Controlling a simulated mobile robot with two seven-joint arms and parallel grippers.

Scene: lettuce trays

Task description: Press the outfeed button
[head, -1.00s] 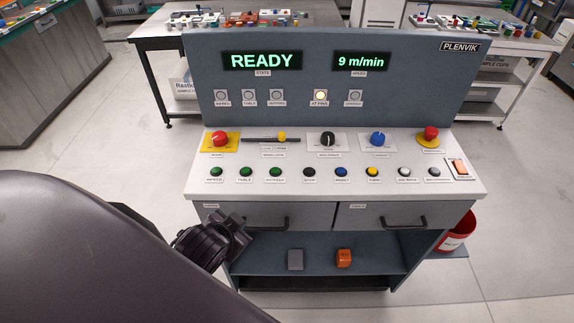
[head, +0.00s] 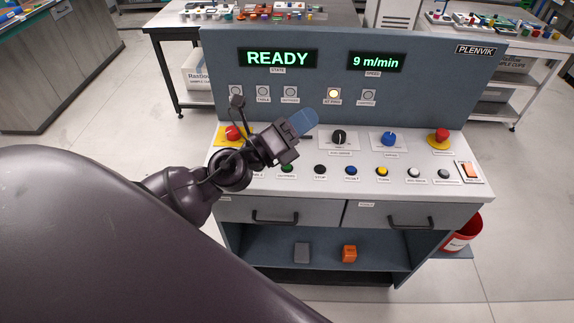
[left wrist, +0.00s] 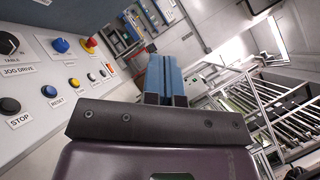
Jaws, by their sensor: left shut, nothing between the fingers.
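The outfeed button is the green one (head: 287,168) in the button row of the console, just left of the black stop button (head: 320,169). My left gripper (head: 304,122) is above the left part of the control panel, its blue fingers shut and empty, above and behind the outfeed button and apart from it. In the left wrist view the shut fingers (left wrist: 166,78) point away over the panel's right side, and the outfeed button does not show. The other two green buttons are hidden behind my left gripper and wrist. My right gripper is not in view.
The console's display (head: 278,58) reads READY, and one lamp (head: 333,93) is lit. A red knob (head: 234,132) on a yellow plate is close to my left wrist. The black knob (head: 339,137), blue knob (head: 389,139) and red emergency-type button (head: 441,135) stand further right.

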